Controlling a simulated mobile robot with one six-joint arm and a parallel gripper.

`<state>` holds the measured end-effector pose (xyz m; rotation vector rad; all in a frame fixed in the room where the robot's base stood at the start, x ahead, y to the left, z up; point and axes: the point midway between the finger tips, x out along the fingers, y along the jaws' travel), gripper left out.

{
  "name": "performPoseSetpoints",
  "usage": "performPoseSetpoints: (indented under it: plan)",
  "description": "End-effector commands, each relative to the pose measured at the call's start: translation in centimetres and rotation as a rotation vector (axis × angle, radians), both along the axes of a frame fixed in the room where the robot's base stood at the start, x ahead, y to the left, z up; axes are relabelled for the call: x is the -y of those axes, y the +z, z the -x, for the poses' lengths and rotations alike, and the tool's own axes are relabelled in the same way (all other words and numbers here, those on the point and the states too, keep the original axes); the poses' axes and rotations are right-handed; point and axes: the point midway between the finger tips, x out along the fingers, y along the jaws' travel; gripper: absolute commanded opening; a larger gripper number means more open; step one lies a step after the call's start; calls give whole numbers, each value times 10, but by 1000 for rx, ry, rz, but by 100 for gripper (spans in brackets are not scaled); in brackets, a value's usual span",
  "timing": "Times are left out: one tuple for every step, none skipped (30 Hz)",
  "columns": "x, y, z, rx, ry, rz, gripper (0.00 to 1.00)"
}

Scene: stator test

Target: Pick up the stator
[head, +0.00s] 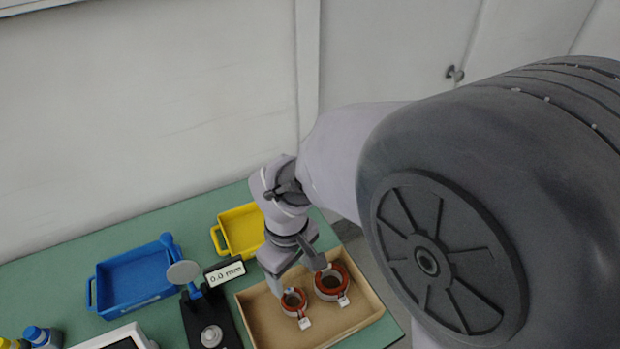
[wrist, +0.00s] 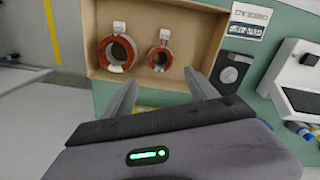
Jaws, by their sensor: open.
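Two ring-shaped stators with copper-red windings and white tags are in a cardboard-brown tray (head: 345,334). The larger stator (head: 343,293) is on the right in the head view and on the left in the wrist view (wrist: 116,67). The smaller stator (head: 304,314) is beside it, and shows right of it in the wrist view (wrist: 160,68). My gripper (head: 293,282) is over the tray, close to both stators, with its fingers spread. In the wrist view the two fingers (wrist: 160,85) are apart with nothing between them. Whether a finger touches a stator I cannot tell.
A yellow bin (head: 241,230) is behind, a blue bin (head: 135,278) farther left. Bottles (head: 42,337) and a white device (head: 118,338) are at the front left. Green tabletop is clear between them.

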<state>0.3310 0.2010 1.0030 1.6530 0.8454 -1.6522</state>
Motion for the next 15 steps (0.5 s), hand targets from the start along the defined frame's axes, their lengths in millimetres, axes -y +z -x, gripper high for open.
performPoseSetpoints:
  plan:
    - [1,-24,1,-5,-1,3,67]
    - [1,-34,1,-4,-3,2,67]
    - [1,-46,1,-4,-3,2,67]
    - [1,-54,1,-3,-2,1,67]
    - [1,-62,1,-3,-2,1,67]
    - [1,-71,1,-3,-2,1,67]
    - [1,-77,1,-3,-3,1,67]
    - [1,-82,1,-2,-4,1,67]
    - [0,-86,1,-1,-4,0,67]
    - [0,-88,1,-2,-4,0,67]
    - [0,-90,1,-1,-4,0,67]
    - [0,-93,0,-1,-4,-1,67]
    - [0,-95,0,-1,-4,-1,67]
    - [0,-99,1,-1,-4,-1,67]
    - [1,-105,1,-1,-4,-1,67]
